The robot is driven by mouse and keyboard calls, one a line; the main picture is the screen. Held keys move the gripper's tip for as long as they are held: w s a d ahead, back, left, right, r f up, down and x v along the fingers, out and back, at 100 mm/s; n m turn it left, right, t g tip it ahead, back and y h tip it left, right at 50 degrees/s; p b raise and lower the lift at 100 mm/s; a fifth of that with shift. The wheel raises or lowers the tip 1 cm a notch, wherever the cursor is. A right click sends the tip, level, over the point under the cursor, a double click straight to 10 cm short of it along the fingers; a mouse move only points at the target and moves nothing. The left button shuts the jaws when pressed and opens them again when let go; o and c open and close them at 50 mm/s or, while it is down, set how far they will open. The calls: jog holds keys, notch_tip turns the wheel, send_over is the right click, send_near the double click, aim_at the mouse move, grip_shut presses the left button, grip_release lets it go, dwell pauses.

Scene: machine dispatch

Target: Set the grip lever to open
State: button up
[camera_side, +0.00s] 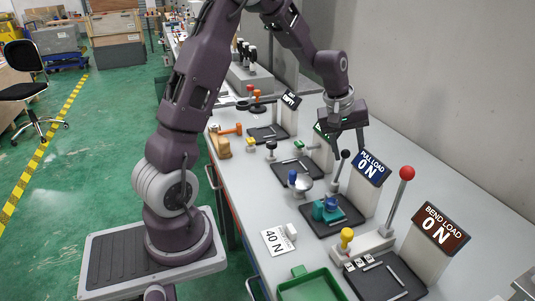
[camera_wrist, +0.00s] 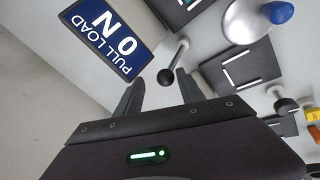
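A lever with a black ball knob (camera_side: 346,155) stands at the station under the blue "PULL LOAD 0 N" sign (camera_side: 370,168); no label shows whether it is the grip lever. Its ball (camera_wrist: 166,77) and thin pale rod also show in the wrist view. My gripper (camera_side: 347,145) is over this station, fingers pointing down. In the wrist view my gripper (camera_wrist: 160,78) is open, and the ball appears between or just beyond the two fingertips. Contact cannot be told. A blue and teal fixture (camera_side: 328,208) sits on the station's black base.
A tall red-knobbed lever (camera_side: 406,174) stands beside the "BEND LOAD 0 N" sign (camera_side: 440,230). A yellow knob (camera_side: 347,235), a green tray (camera_side: 312,287) and a "40 N" card (camera_side: 275,240) are nearer the front. A blue-topped round silver piece (camera_side: 299,183) is left of the black-ball lever.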

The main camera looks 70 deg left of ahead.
notch_tip(320, 180, up, 6)
jog(key=w+r+g, duration=0.1)
jog(key=w+g, duration=0.2)
jog(key=g, duration=0.1)
jog(key=s+d+r+m+t, duration=0.2)
jog(key=s+d+r+m, duration=0.4)
jog(key=s+r, duration=0.4)
jog(key=s+d+f+m+t, duration=0.1)
jog(key=s+d+f+m, duration=0.1)
jog(key=s, duration=0.8)
jog(key=s+d+f+m+t, duration=0.1)
jog(key=s+d+m, duration=0.3)
jog(key=s, duration=0.7)
jog(key=shift+s+d+f+t, duration=0.15)
jog(key=shift+d+f+t, duration=0.25)
jog(key=shift+d+t, duration=0.35)
